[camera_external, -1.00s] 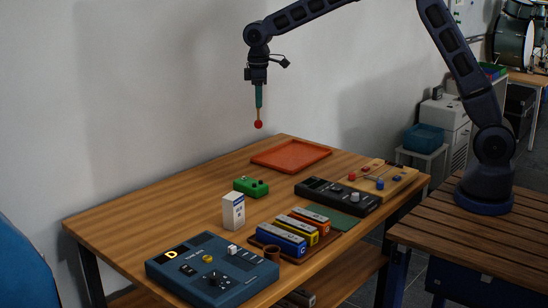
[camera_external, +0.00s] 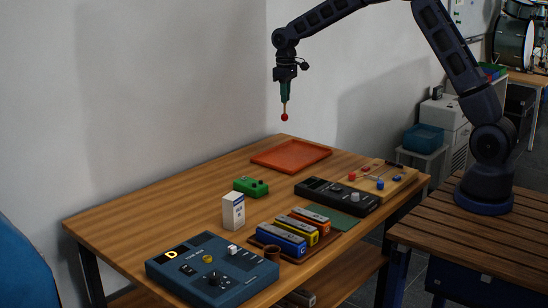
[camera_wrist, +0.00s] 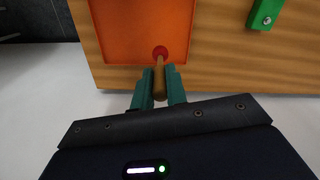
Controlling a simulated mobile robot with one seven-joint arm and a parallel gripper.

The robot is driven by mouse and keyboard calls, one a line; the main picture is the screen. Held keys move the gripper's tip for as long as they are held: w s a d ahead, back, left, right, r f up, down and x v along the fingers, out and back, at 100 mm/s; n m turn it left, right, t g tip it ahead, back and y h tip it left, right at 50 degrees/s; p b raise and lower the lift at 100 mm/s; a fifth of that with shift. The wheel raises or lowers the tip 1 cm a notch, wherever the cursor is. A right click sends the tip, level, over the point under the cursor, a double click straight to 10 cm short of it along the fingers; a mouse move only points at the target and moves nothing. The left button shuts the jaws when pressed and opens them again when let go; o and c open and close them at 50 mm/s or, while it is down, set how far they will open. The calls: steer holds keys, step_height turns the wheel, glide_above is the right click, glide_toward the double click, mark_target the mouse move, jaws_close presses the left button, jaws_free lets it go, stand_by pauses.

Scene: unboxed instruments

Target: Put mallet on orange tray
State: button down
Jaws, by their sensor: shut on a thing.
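The mallet has a red ball head (camera_external: 284,117) and a wooden handle (camera_wrist: 159,82). My gripper (camera_external: 286,98) is shut on the handle, and the head hangs straight down. The mallet is high in the air above the far end of the table. The orange tray (camera_external: 291,155) lies flat and empty at that far end. In the wrist view the orange tray (camera_wrist: 125,25) is beyond the mallet head (camera_wrist: 160,52), which overlaps its edge. My teal fingers (camera_wrist: 159,90) stand on both sides of the handle.
A green box (camera_external: 251,186) sits in front of the tray. A black device (camera_external: 336,195) and a wooden board with pegs (camera_external: 382,182) are to the right. Nearer are a white carton (camera_external: 233,211), several coloured blocks and a blue console (camera_external: 212,270). A wall stands behind the table.

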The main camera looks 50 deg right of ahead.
step_height(320, 180, down, 15)
steer(key=shift+f, duration=0.2)
stand_by(0.4)
steer(key=shift+f, duration=0.1)
steer(key=c, duration=1.4)
jaws_free()
